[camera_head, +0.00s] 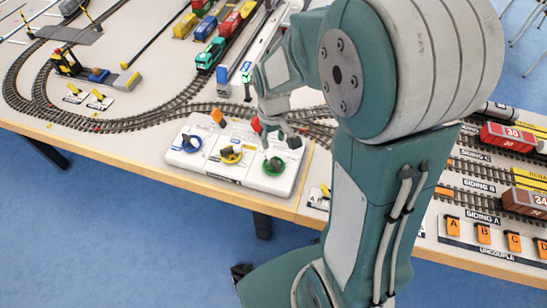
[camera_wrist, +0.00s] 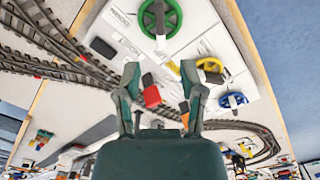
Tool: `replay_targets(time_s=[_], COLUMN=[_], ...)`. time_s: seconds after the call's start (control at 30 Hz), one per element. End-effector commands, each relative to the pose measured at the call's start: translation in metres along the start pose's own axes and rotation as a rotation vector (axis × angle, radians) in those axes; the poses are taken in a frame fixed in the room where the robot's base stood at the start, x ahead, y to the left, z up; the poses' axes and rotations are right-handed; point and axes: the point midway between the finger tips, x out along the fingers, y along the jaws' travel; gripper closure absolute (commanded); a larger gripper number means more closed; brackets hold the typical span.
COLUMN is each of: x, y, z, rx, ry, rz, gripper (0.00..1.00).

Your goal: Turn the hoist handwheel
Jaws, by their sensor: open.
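A white control panel (camera_head: 228,170) at the table's front edge carries three handwheels: blue (camera_head: 191,143), yellow (camera_head: 231,155) and green (camera_head: 274,166). In the wrist view the green wheel (camera_wrist: 160,17) is at the top, with the yellow wheel (camera_wrist: 210,68) and blue wheel (camera_wrist: 233,100) to the right. The panel labels are too small to tell which wheel is the hoist one. My gripper (camera_wrist: 160,75) is open and empty. It hangs over the panel's back right, behind the green wheel. A red knob (camera_wrist: 152,97) shows between its fingers; contact cannot be told.
An orange lever (camera_head: 217,116) and a dark block (camera_head: 294,142) stand on the panel near the wheels. Model tracks (camera_head: 130,122) run behind it, with a teal locomotive (camera_head: 210,54) further back. Siding wagons (camera_head: 508,137) stand at right. Blue floor lies in front.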

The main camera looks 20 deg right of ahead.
Motion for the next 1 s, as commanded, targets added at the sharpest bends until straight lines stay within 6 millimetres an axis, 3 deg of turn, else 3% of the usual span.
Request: replay_targets(time_s=[0.3, 0.5, 0.9, 0.97, 1.0], x=[0.059, 0.087, 0.096, 0.096, 0.096], y=[0.0, 0.0, 0.0, 0.0, 0.0], z=[0.002, 0.001, 0.001, 0.001, 0.001], rx=[0.001, 0.001, 0.001, 0.001, 0.001], ry=[-0.006, -0.004, 0.0, 0.0, 0.0], rz=[-0.002, -0.001, 0.0, 0.0, 0.0], gripper=[0.49, 0.49, 0.49, 0.71, 0.89])
